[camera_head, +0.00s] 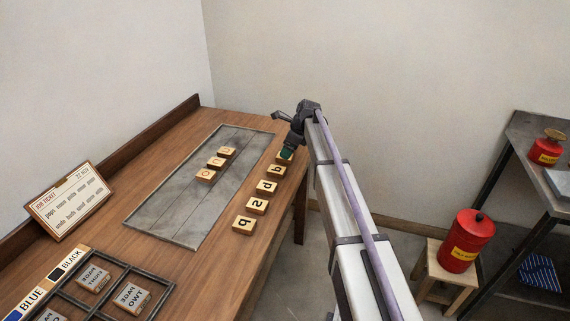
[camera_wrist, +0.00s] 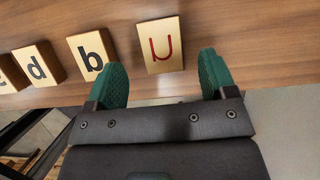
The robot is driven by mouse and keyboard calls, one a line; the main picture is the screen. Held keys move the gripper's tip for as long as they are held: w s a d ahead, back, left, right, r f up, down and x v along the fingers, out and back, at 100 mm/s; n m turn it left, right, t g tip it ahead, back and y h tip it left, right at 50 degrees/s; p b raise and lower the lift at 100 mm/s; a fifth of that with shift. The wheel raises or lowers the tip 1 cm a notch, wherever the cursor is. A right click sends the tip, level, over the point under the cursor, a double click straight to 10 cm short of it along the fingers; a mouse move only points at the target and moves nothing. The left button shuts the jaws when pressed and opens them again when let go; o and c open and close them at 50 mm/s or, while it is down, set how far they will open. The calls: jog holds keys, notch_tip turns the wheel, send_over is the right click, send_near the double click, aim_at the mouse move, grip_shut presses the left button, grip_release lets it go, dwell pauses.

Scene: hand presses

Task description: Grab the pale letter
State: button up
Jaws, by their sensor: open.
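A light wooden letter block with a thin reddish letter (camera_wrist: 161,46) lies between my gripper's green fingers in the wrist view (camera_wrist: 163,70). Bare gaps show on both sides of it; height above it is hard to tell. Beside it on the left is a block with a black b (camera_wrist: 92,53), then a d block (camera_wrist: 38,65). In the head view, my gripper (camera_head: 287,153) is over the far end of the block row, mostly hiding the end block (camera_head: 284,160). Three blocks with orange-brown letters stand on the grey slab, the nearest one (camera_head: 206,175) showing a round letter.
The row's other blocks, such as the near one (camera_head: 243,224), have black letters and run along the table's right edge. The grey slab (camera_head: 165,222) is bare around its blocks. A job ticket (camera_head: 70,200) and a framed block tray (camera_head: 152,283) are at left.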

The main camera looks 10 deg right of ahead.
jog(key=b+x, duration=0.2)
jog(key=x, duration=0.2)
jog(key=shift+d+f+b, duration=0.15)
jog(key=shift+f+b, duration=0.05)
jog(key=shift+b, duration=0.1)
jog(key=shift+r, duration=0.3)
jog(key=c, duration=1)
